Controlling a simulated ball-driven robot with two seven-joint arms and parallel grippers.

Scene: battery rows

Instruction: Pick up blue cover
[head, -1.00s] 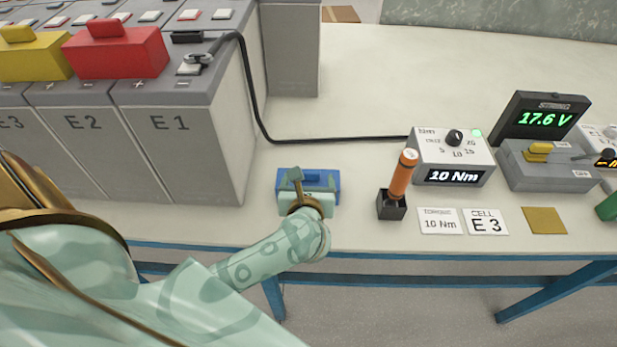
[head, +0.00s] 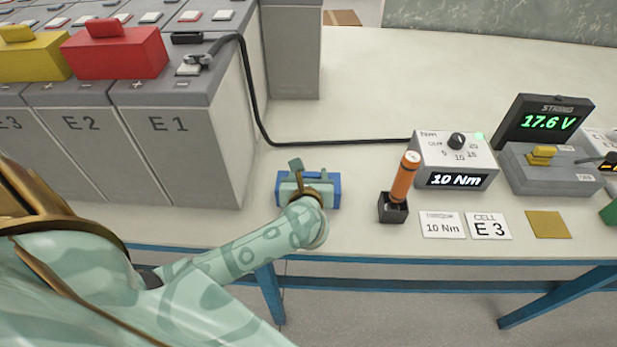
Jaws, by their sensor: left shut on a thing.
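The blue cover (head: 334,193) sits on the pale bench just right of the E1 battery block, partly hidden under my left gripper. My left gripper (head: 297,177) is over the cover and shut on it, as far as shows on its handle; the fingertips are small and partly covered by my wrist. I cannot tell whether the cover is clear of the bench. My right gripper is not in view.
Battery blocks E1 (head: 183,150) and E2 stand left, with red (head: 115,55) and yellow (head: 35,60) covers on top. A black cable (head: 300,143) runs behind the blue cover to the torque box (head: 455,180). An orange-handled tool (head: 404,180) stands in a holder to the right.

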